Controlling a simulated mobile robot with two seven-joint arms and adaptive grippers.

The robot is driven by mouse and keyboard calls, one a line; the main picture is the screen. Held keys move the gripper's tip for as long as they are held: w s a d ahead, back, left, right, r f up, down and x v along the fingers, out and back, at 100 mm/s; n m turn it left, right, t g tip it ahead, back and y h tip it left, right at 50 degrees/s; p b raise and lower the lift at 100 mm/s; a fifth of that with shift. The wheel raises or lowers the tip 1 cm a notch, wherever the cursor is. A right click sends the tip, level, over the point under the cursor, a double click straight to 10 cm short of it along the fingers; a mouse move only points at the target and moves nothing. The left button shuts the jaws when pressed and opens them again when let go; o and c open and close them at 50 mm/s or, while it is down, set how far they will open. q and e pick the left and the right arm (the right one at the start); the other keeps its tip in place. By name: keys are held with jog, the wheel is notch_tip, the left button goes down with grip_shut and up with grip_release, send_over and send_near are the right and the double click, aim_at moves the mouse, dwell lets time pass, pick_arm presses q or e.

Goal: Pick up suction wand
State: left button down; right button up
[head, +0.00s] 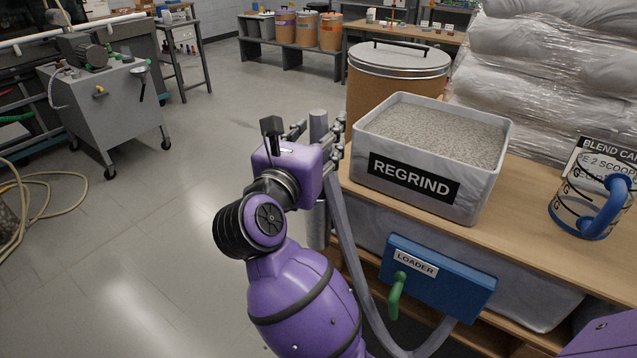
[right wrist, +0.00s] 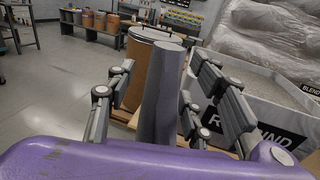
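The suction wand (head: 318,225) is a grey upright tube beside the bench edge. A grey hose runs down near it toward the blue loader box (head: 440,283). My right gripper (head: 318,132) is at the wand's upper part, with fingers on both sides of it. In the right wrist view the wand (right wrist: 161,95) stands between the spread fingers of my right gripper (right wrist: 155,98), with a visible gap on the left side. The fingers look open around it, not closed on it. My purple wrist hides part of the scene below. My left gripper is not in view.
A REGRIND bin (head: 416,181) of grey pellets stands on the wooden bench, right of the wand. A lidded brown drum (head: 396,85) is behind it. A clear scoop jug (head: 590,205) with a blue handle sits at right. Open floor (head: 150,225) lies left.

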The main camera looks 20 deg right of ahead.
grip_shut()
dwell(0.3)
